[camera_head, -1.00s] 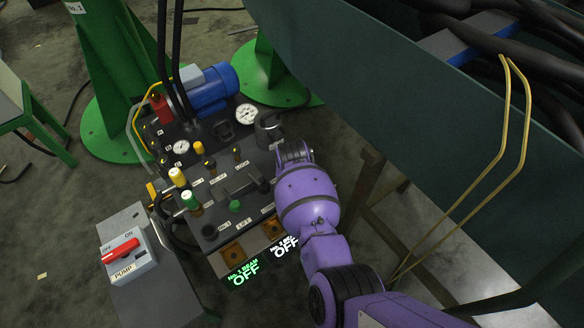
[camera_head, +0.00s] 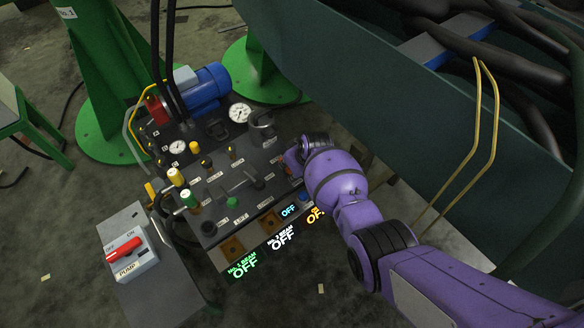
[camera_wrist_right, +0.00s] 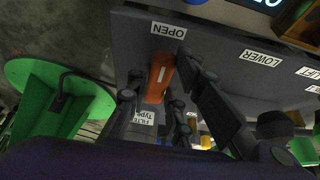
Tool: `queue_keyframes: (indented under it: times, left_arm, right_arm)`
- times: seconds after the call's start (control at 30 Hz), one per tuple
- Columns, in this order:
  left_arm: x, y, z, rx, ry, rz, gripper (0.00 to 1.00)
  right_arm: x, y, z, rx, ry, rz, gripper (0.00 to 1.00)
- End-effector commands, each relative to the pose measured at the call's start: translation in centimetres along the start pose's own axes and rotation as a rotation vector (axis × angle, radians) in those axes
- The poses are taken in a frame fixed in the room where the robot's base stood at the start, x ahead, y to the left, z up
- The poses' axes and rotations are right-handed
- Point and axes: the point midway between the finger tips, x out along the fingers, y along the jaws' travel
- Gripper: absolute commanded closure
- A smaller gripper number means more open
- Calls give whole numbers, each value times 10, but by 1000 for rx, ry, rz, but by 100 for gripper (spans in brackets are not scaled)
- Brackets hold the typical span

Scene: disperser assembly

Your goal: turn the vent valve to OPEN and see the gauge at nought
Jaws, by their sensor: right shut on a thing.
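The vent valve's orange handle (camera_wrist_right: 157,80) shows in the right wrist view, with its white stripe pointing roughly towards the OPEN label (camera_wrist_right: 167,30). My right gripper (camera_wrist_right: 160,88) is shut on this handle, one finger on each side. In the head view my right gripper (camera_head: 292,158) is at the panel's right edge, and my own wrist hides most of it and the valve. A larger white gauge (camera_head: 240,113) and a smaller gauge (camera_head: 177,147) stand on the panel; their needles are too small to read. My left gripper is not in view.
The dark control panel (camera_head: 215,180) carries several knobs and levers. A pump switch box (camera_head: 128,256) with a red handle is at front left. A blue motor (camera_head: 205,88) stands behind the panel. A large dark green trough (camera_head: 330,90) runs close behind my right arm.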

Motion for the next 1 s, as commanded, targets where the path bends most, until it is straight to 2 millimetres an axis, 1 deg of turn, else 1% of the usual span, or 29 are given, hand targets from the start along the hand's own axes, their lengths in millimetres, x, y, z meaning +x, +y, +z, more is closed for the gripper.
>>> queue_keyframes:
  times: [0.2,0.5,0.53,0.6,0.67,0.9,1.0]
  left_arm:
    - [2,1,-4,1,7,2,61]
    - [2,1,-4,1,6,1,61]
    - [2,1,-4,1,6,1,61]
    - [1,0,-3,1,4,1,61]
    - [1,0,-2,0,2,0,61]
    - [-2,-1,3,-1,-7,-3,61]
    - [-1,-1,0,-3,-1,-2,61]
  right_arm:
    - [1,1,2,-19,-3,-6,100]
    - [1,1,2,-21,-3,-6,100]
    - [1,1,2,-21,-3,-6,77]
    - [1,1,2,-20,-3,-6,68]
    - [0,1,1,-19,-3,-6,61]
    - [0,1,0,-18,-1,-7,61]
    - [-1,1,0,-18,-1,-7,61]
